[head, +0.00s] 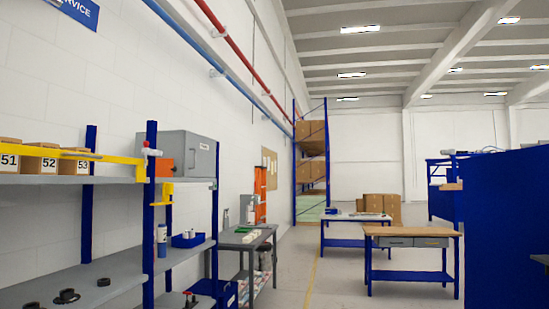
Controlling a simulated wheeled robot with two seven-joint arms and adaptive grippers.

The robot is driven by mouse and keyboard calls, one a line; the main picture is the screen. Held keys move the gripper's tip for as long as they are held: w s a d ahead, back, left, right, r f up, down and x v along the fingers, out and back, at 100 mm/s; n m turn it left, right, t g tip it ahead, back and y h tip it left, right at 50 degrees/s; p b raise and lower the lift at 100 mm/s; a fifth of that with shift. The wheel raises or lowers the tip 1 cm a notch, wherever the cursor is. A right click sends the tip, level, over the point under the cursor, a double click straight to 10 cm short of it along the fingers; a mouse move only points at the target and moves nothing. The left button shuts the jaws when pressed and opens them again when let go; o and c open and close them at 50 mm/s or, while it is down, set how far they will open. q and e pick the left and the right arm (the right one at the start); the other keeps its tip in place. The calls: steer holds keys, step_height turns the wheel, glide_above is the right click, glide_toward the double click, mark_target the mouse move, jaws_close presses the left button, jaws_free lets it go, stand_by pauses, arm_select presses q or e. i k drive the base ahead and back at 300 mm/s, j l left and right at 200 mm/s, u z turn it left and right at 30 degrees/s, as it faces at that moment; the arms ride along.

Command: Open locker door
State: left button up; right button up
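A grey metal locker (177,150) sits on the upper shelf of the blue-framed rack at the left. A small light label or fitting shows near the top of its right-hand face. No gap is visible around that face, and I cannot make out a handle. A blue rack post stands in front of the locker's left end, and an orange item (164,168) shows low beside it. Neither of my grippers is in view.
Numbered boxes (42,158) sit behind a yellow rail (70,153) on the upper shelf. A grey table (245,239) stands past the rack. A wooden-topped workbench (412,231) is at centre right, near a blue panel (510,230). Open floor (320,290) lies between.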

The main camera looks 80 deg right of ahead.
mark_target(200, 151)
steer(key=z, duration=2.05)
